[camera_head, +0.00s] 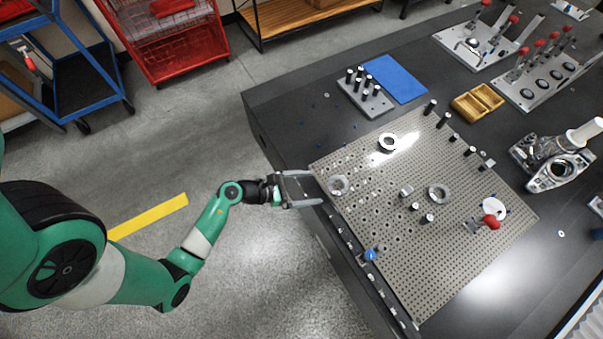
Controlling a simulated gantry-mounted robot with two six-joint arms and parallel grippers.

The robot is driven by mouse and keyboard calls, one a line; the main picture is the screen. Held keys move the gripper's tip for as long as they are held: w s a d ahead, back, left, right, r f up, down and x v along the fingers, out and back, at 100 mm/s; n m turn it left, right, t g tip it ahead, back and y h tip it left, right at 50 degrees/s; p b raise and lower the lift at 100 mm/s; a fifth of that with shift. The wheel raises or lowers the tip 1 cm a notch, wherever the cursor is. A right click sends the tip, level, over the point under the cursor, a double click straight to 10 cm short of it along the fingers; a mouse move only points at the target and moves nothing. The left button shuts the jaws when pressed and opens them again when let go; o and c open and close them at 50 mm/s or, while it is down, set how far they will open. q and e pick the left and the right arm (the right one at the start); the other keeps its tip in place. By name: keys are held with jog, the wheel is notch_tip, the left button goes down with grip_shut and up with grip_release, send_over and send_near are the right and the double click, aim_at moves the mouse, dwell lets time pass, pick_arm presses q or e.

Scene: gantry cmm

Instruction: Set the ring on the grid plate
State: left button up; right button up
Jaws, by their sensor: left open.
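The perforated grid plate (460,250) lies on the dark table. Three ring-like parts rest on it: a grey ring (339,184) near its left edge, a pale ring with a dark opening (387,142) toward the back, and a grey ring (438,193) near the middle. I cannot tell which one the task means. My left gripper (317,188) is open at the plate's left edge. Its two fingers point right toward the nearest grey ring, with nothing visible between them. My right gripper is out of view.
Several short posts stand on the plate, with a red-knobbed clamp (490,221) at its right and a blue-topped part (370,255) at the front left. Behind are a blue mat (396,79), a block with black pegs (365,96) and a yellow tray (477,104). A metal casting (551,160) stands right.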

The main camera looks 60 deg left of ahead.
pick_arm(q)
jog(key=v, duration=0.2)
jog(key=shift+s+r, duration=0.1)
jog(key=shift+s, duration=0.25)
jog(key=shift+a, duration=0.1)
